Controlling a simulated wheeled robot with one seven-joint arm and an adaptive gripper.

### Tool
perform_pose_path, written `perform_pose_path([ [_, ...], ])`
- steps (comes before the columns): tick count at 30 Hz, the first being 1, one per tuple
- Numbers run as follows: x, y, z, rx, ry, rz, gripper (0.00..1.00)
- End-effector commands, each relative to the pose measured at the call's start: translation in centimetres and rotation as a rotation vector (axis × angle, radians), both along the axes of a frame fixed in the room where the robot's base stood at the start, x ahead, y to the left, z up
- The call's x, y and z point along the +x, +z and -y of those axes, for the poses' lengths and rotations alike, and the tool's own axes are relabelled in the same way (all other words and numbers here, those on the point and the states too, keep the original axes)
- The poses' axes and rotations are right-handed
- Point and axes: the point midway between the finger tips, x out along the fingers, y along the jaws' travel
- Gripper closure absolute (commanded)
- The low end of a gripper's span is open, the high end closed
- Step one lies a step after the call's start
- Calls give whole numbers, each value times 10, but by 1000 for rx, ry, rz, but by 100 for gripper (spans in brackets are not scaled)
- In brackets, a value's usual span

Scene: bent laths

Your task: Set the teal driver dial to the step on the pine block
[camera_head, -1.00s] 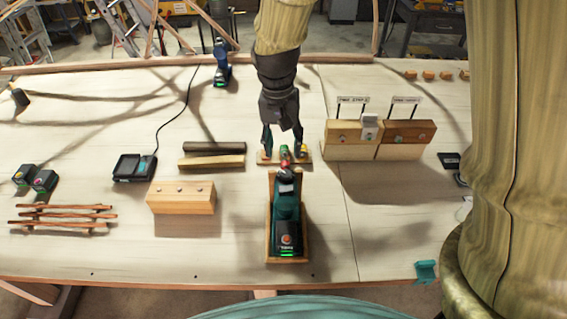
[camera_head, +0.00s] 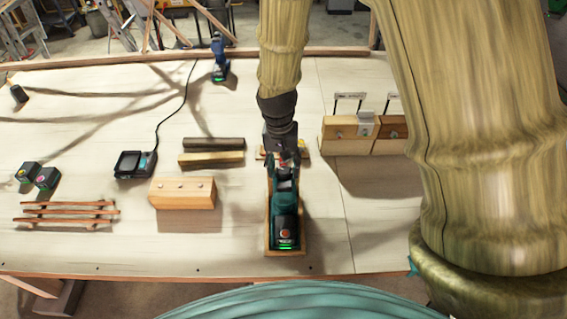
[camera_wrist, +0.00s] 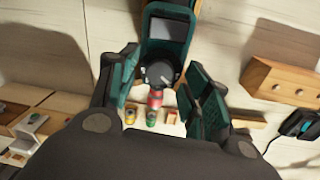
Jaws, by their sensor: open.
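The teal driver (camera_head: 285,215) lies in a wooden cradle (camera_head: 268,240), its nose toward the back of the bench. In the wrist view, its black dial collar (camera_wrist: 160,72) and red front part (camera_wrist: 155,97) show between my fingers. My gripper (camera_wrist: 165,82) is open, one finger on each side of the collar; I cannot tell whether either touches. In the head view, my gripper (camera_head: 284,158) is over the driver's nose and partly hides it. The pine block (camera_head: 345,142) stands to the right, with a label (camera_head: 350,97) behind it, too small to read. The dial's setting is not legible.
A darker block (camera_head: 388,140) adjoins the pine block, partly behind my arm. A small board with coloured pieces (camera_wrist: 152,117) lies beyond the driver's nose. A wooden block (camera_head: 182,193), two laths (camera_head: 212,158) and a charger (camera_head: 135,164) are left.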

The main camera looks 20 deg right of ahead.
Motion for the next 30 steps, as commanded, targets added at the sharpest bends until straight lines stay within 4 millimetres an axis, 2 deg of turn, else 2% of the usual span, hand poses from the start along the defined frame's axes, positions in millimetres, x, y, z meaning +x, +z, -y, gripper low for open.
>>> perform_pose_path([
  [11, 0, -3, 0, 0, 0, 1, 52],
  [18, 0, -3, 0, 0, 0, 1, 96],
  [19, 0, -3, 0, 0, 0, 1, 99],
  [24, 0, -2, 0, 0, -22, 0, 99],
  [30, 1, -2, 0, -1, -171, 0, 99],
])
